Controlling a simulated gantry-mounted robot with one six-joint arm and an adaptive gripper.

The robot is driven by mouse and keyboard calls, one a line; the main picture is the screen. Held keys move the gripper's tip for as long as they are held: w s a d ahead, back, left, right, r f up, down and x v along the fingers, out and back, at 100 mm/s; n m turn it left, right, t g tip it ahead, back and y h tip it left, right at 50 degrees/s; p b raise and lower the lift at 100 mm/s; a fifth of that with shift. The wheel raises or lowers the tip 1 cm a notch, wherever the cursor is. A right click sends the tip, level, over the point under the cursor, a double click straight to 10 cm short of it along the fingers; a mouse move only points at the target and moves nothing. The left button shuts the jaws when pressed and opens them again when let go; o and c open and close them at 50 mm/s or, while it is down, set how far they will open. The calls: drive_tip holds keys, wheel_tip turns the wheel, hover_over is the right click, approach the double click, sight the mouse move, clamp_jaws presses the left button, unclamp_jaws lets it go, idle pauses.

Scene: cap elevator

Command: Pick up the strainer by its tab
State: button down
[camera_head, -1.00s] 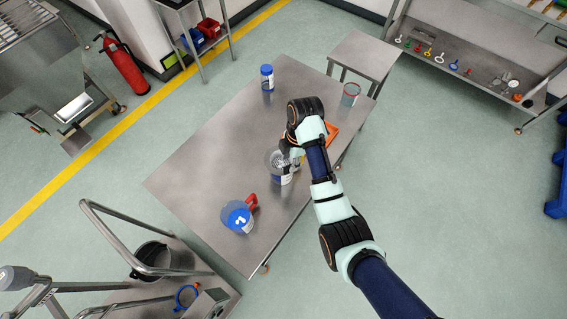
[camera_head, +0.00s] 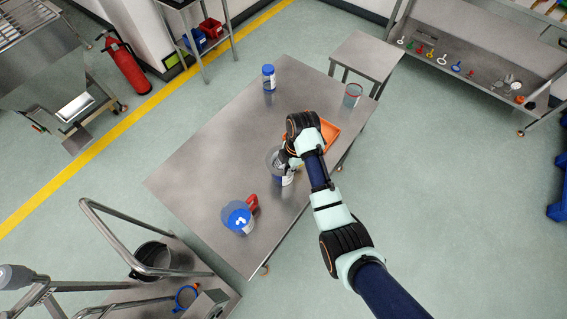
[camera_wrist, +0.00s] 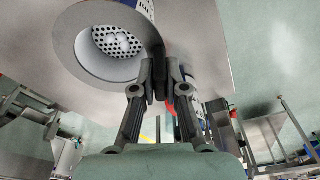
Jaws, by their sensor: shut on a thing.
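The strainer (camera_wrist: 82,52) is a pale round cup with a perforated bottom, and it fills the upper left of the wrist view. Pale rounded shapes show at its perforated part; I cannot tell what they are. In the head view my gripper (camera_head: 287,158) is over the table beside a grey round rim. A container with a white and blue label (camera_head: 283,180) shows just below that rim. I cannot tell whether the strainer touches it.
The steel table (camera_head: 205,165) has free room at its left. A blue-lidded jug with a red handle (camera_head: 238,217) stands near the front. A blue-capped bottle (camera_head: 268,78) stands at the back, a clear beaker (camera_head: 352,95) at the right corner. An orange tray (camera_head: 329,136) lies behind my wrist.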

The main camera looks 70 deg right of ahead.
idle(0.3)
wheel_tip(320, 180, up, 20)
drive_tip(key=p, duration=1.3)
drive_tip(key=shift+p, duration=0.3)
drive_tip(key=shift+r, duration=0.15)
wheel_tip(320, 180, up, 5)
drive_tip(key=p, duration=0.6)
drive_tip(key=shift+r, duration=0.1)
